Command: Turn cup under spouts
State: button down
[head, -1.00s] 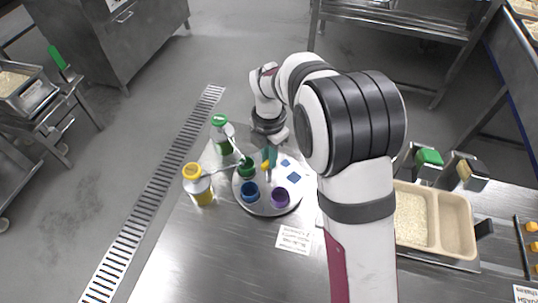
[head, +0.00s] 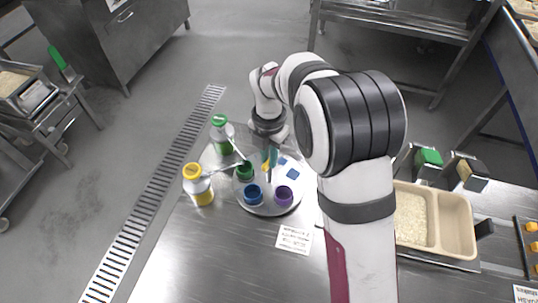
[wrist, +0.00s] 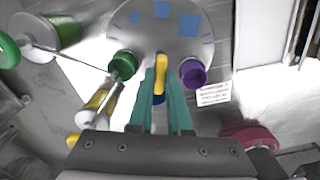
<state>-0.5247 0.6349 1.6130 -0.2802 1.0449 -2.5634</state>
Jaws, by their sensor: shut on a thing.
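A round grey turntable (head: 268,207) carries a green cup (head: 244,171), a blue cup (head: 253,194) and a purple cup (head: 283,196). My gripper (head: 270,158) is over its middle. In the wrist view my teal fingers (wrist: 160,88) are shut on an upright yellow knob (wrist: 160,68), with the blue cup (wrist: 158,98) partly hidden behind them. The green cup (wrist: 122,65) is left and the purple cup (wrist: 193,72) right of the fingers. A green-capped bottle (head: 221,134) and a yellow-capped bottle (head: 198,186) have thin spouts reaching toward the green cup.
Blue squares (head: 292,174) mark the turntable's right side. A printed card (head: 295,239) lies in front of it. The steel table's front is clear.

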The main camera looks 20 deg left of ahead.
jog(key=c, duration=0.9)
grip_release()
jog(key=shift+o, duration=0.2)
notch_tip(320, 180, up, 16)
jog(key=shift+f, duration=0.1)
